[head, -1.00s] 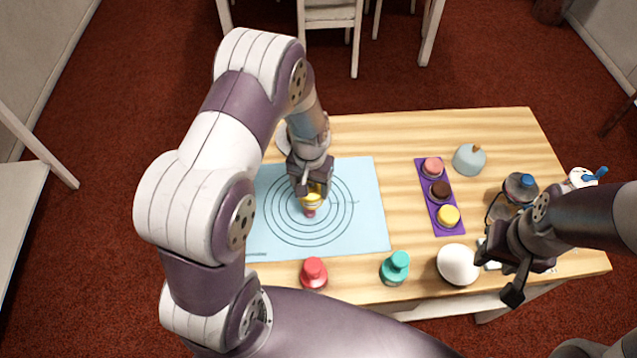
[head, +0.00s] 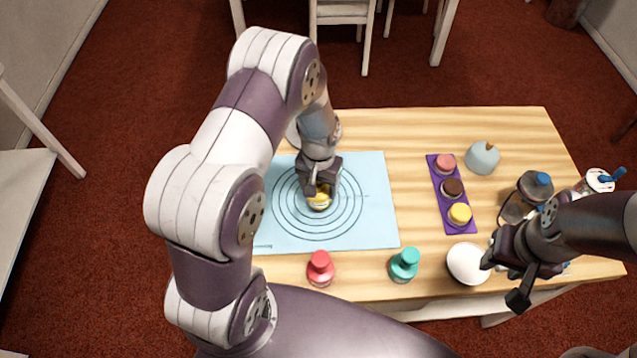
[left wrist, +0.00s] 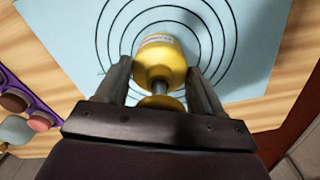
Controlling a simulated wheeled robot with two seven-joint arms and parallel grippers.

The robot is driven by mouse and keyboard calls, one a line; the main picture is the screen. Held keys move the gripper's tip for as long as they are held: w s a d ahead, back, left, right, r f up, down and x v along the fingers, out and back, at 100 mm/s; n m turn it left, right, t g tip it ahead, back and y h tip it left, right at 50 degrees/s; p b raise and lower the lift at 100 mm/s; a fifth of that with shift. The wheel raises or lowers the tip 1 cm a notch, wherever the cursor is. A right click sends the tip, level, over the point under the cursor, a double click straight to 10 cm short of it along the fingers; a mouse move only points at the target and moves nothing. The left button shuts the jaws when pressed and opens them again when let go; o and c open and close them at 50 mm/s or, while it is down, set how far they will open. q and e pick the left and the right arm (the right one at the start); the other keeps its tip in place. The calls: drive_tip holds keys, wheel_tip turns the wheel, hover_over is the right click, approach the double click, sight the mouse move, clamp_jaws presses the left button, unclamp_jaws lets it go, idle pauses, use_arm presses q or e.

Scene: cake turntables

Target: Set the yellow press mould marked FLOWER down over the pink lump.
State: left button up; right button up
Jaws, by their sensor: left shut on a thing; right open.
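The yellow press mould (head: 319,202) is at the middle of the ringed blue mat (head: 377,220), below my left gripper (head: 321,190). In the left wrist view the yellow mould (left wrist: 160,62) stands between the two fingers of my left gripper (left wrist: 162,85), which is shut on its knob. A label shows on its side, too small to read. The pink lump is not visible now; the mould covers the place where pink showed. I cannot tell whether the mould touches the mat. My right gripper (head: 508,275) is open and empty at the table's right front.
A red press (head: 320,268) and a teal press (head: 404,265) stand near the front edge. A purple tray (head: 440,190) holds pink, brown and yellow pieces. A pale blue dome (head: 482,158) stands behind it.

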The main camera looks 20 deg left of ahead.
sight(319, 194)
use_arm(q)
drive_tip(key=shift+s+f, duration=0.15)
drive_tip(key=shift+f, duration=0.05)
drive_tip(key=shift+f+b, duration=1.3)
drive_tip(key=shift+f, duration=0.45)
drive_tip(key=o, duration=1.2)
drive_tip(key=shift+o, duration=0.5)
wheel_tip(319, 194, up, 7)
drive_tip(key=p, duration=0.6)
drive_tip(key=shift+r, duration=0.1)
